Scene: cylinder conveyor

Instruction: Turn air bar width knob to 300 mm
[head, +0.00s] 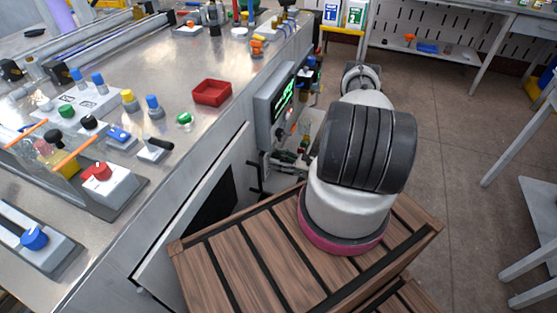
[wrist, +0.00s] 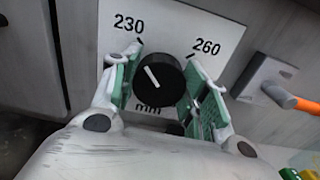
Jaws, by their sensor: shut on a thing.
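A black round knob (wrist: 160,78) with a white pointer line sits on a white scale plate (wrist: 180,28) in the wrist view. The plate reads 230 at upper left, 260 at upper right and "mm" below. The pointer line tilts up and left, toward the 230 side. My gripper (wrist: 163,66) has its two green-padded fingers on either side of the knob and is shut on it. Part of the plate is hidden behind the fingers. In the head view my arm covers much of the machine's side, and I cannot make out the knob there.
A grey lever with an orange tip (wrist: 275,85) is right of the plate. In the head view, a box with a green lit display (head: 276,105) is on the machine's side. The metal bench (head: 235,115) holds a red tray (head: 212,93) and several controls. Open floor (head: 450,130) is at right.

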